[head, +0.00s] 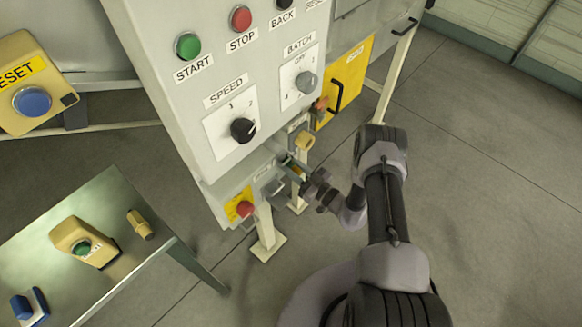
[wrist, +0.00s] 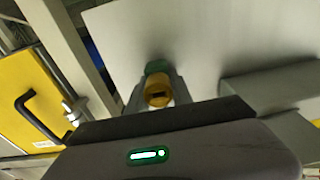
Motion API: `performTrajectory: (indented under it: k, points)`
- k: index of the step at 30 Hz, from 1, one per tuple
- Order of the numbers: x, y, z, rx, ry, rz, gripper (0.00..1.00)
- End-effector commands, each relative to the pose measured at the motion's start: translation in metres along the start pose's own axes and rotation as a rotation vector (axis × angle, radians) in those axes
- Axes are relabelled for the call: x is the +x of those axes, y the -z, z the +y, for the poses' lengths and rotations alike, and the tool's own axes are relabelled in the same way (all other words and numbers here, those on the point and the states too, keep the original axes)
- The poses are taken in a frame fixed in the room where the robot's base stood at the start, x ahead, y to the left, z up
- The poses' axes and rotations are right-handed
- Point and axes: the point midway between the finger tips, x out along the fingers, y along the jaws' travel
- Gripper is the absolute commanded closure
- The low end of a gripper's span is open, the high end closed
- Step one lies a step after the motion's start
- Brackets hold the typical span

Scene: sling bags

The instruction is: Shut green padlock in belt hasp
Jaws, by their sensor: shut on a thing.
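My gripper (head: 294,168) is at the lower right edge of the grey control cabinet, shut on a small green and yellow thing that I take for the green padlock (head: 298,171). In the wrist view the padlock's green part (wrist: 157,67) shows beyond a yellow rounded part (wrist: 158,93) with a dark slot, between the grey fingers. The belt hasp cannot be made out clearly. I cannot tell whether the padlock's shackle is open, shut or through anything.
The cabinet (head: 190,110) with buttons and knobs rises just left of my gripper. A red button on a yellow plate (head: 238,204) sits low on it. A yellow door (head: 345,80) with a black handle is behind. A side table (head: 120,195) stands left. The right floor is clear.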

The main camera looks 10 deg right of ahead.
Motion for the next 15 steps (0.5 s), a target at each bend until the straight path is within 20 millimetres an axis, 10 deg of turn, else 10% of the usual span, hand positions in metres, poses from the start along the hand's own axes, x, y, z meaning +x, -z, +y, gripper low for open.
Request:
performTrajectory:
  k: [15]
  points:
    - [-0.023, 0.006, 0.001, 0.0, -0.002, 0.0, 1.0]
